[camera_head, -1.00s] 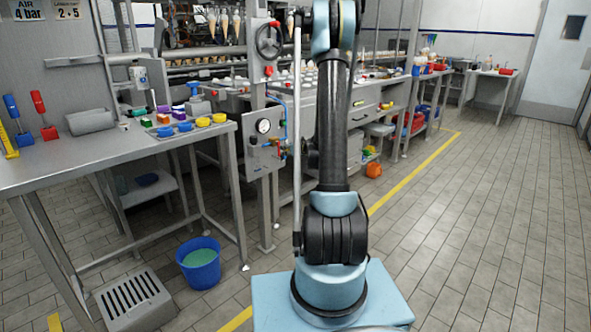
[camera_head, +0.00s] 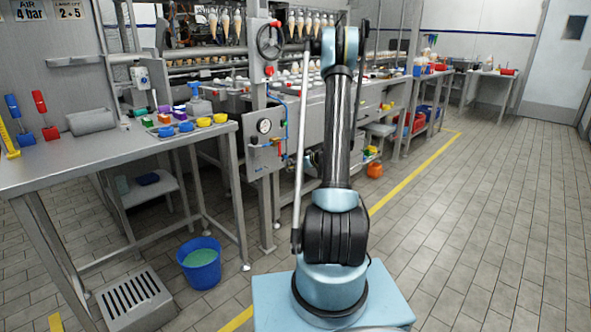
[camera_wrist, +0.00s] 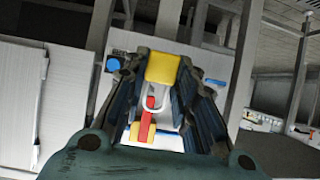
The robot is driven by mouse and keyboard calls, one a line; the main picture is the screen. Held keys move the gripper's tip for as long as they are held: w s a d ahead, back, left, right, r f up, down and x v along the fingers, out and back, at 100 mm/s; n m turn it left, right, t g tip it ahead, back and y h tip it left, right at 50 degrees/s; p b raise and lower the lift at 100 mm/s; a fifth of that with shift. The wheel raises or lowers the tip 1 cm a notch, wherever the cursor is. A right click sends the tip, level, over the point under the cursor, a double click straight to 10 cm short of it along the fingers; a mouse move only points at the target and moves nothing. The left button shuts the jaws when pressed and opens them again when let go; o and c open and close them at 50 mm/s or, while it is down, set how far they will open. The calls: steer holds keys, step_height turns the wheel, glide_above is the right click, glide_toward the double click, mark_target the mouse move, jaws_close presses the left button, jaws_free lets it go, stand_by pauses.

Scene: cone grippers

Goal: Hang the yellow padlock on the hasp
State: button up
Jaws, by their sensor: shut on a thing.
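In the wrist view, my gripper (camera_wrist: 160,88) is shut on the yellow padlock (camera_wrist: 162,68), with a dark finger on each side of its body. The padlock's pale metal shackle (camera_wrist: 157,101) extends below the body in the picture. A red strip (camera_wrist: 149,104) and a yellow piece (camera_wrist: 145,132) show by the shackle, in front of a pale panel. I cannot tell which part is the hasp, or whether the shackle touches it. In the head view, my arm hides most of my gripper, and the padlock cannot be made out.
The grey valve panel (camera_head: 266,157) with a gauge stands left of my arm. A blue knob (camera_wrist: 113,63) is near my fingers. A steel table (camera_head: 80,165) with coloured cups is at left, a blue bucket (camera_head: 199,263) below. The floor at right is clear.

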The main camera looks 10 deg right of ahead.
steer(key=w+a+f, duration=0.1)
steer(key=w+a, duration=0.2)
steer(key=w, duration=0.2)
steer(key=shift+a, duration=0.4)
stand_by(0.6)
steer(key=shift+w+f, duration=0.15)
stand_by(0.5)
steer(key=o, duration=1.1)
steer(key=shift+o, duration=0.2)
